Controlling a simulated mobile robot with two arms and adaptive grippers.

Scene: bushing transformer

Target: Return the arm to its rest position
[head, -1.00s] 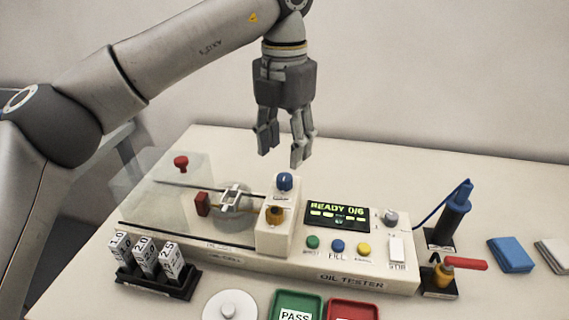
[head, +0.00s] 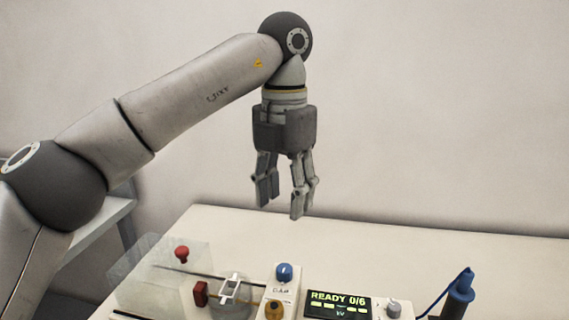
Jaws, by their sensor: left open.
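My left gripper (head: 281,200) hangs fingers down in the air above the back of the table, open and empty. Its arm comes in from the left and bends down at the dark wrist joint. The gripper is above and apart from the oil tester, whose display (head: 338,304) reads "READY 0/6". My right gripper is not in the head view.
The table (head: 420,250) has clear room at the back and right. On the tester are a blue knob (head: 284,273), a red knob (head: 182,254) and a clear cover (head: 150,275). A blue tool (head: 459,295) with a cable stands at the right. A wall (head: 450,120) is behind.

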